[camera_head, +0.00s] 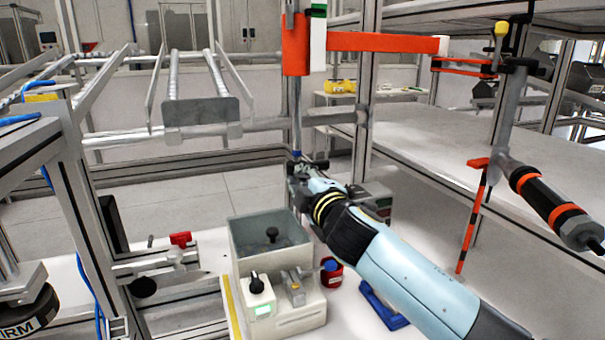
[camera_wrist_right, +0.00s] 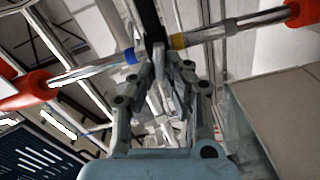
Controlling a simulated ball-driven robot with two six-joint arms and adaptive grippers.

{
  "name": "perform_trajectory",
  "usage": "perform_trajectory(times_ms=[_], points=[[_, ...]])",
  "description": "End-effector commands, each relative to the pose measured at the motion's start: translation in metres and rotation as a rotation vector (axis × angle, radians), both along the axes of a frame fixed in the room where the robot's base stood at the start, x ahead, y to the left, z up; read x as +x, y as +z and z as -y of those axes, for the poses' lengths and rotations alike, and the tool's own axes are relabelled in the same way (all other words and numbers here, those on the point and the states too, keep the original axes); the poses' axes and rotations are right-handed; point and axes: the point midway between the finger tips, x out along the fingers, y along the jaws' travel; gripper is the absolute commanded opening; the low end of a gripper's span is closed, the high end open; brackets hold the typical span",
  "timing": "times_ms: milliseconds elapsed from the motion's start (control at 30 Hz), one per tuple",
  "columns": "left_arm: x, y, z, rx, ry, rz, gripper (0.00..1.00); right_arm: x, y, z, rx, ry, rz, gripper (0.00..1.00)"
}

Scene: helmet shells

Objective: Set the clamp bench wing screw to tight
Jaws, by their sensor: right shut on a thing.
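My right gripper (camera_head: 303,168) is at the end of a pale blue arm, near the middle of the head view. In the right wrist view its fingers (camera_wrist_right: 162,65) are closed together around a dark, narrow piece (camera_wrist_right: 151,22). In the head view the hold is at the foot of a vertical rod (camera_head: 297,128) below an orange bracket. The fingers hide most of the held piece. A red, wing-shaped knob (camera_head: 180,239) sits on a metal clamp at the left, apart from my gripper. I cannot tell which part is the wing screw. My left gripper is not clearly seen.
A grey open box (camera_head: 270,240) and a control unit with a black knob (camera_head: 257,284) stand below the right gripper. A red cup (camera_head: 332,274) and blue tray (camera_head: 383,306) are close by. An orange-and-black clamp (camera_head: 550,207) hangs at the right. Metal frame posts surround the space.

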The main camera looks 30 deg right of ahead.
Motion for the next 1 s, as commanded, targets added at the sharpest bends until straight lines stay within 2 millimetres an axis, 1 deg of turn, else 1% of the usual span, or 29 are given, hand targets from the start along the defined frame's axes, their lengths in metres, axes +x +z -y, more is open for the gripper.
perform_trajectory(times_ms=[200, 400, 633, 1000], points=[[0.0008, 0.0046, 0.0, 0.0, 0.0, 0.001, 0.44, -0.0002, -0.0017, -0.0008, -0.141, 0.001, -0.035, 0.0], [0.0012, 0.0064, -0.0001, 0.0, 0.0, 0.002, 0.44, -0.0002, -0.0034, -0.0008, -0.225, 0.002, -0.056, 0.0], [0.0015, 0.0073, 0.0, 0.0, 0.0, 0.002, 0.44, -0.0003, -0.0043, -0.0009, -0.268, 0.002, -0.066, 0.0], [0.0016, 0.0073, 0.0, 0.0, 0.0, 0.003, 0.44, -0.0004, -0.005, -0.0009, -0.275, 0.002, -0.068, 0.0]])
